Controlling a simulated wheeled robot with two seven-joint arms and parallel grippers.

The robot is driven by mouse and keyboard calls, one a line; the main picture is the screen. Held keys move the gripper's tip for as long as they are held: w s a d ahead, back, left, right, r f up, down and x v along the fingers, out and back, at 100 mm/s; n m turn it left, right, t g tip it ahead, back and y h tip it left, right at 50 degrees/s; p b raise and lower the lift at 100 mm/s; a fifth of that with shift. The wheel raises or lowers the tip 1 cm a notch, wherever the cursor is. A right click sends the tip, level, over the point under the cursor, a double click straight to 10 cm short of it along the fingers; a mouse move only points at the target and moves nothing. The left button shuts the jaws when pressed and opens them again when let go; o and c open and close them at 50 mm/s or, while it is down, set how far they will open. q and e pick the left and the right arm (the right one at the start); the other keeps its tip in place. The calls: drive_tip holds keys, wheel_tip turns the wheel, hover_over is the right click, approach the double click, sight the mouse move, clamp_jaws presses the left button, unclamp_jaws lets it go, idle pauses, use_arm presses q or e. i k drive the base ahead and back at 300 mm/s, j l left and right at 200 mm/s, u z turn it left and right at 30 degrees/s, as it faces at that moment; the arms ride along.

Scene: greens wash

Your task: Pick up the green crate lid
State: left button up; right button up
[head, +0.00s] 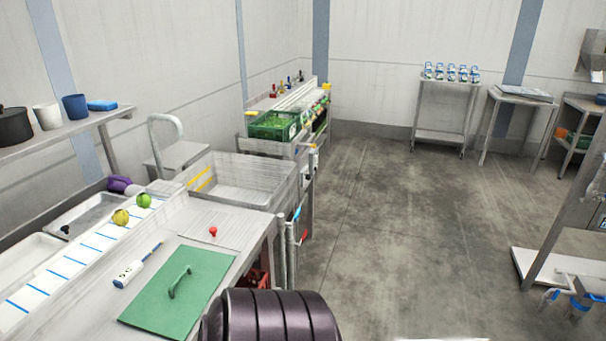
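The green crate lid (205,278) is a flat green panel with a raised, curved green handle (180,281) near its middle. It lies flat on the near part of the metal counter (222,215) in the head view. Its handle stands up clear, and nothing lies on the lid. Neither of my grippers can be made out in this view.
A white handheld tool (130,273) lies left of the lid. A red knob (213,231) is behind it. A yellow-green ball (121,217) and a green ball (144,200) sit on a blue-lined white strip (65,268). A basin (235,190) stands beyond. Open floor (410,230) lies right.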

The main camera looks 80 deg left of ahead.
sight(173, 300)
drive_tip(key=u, duration=3.35)
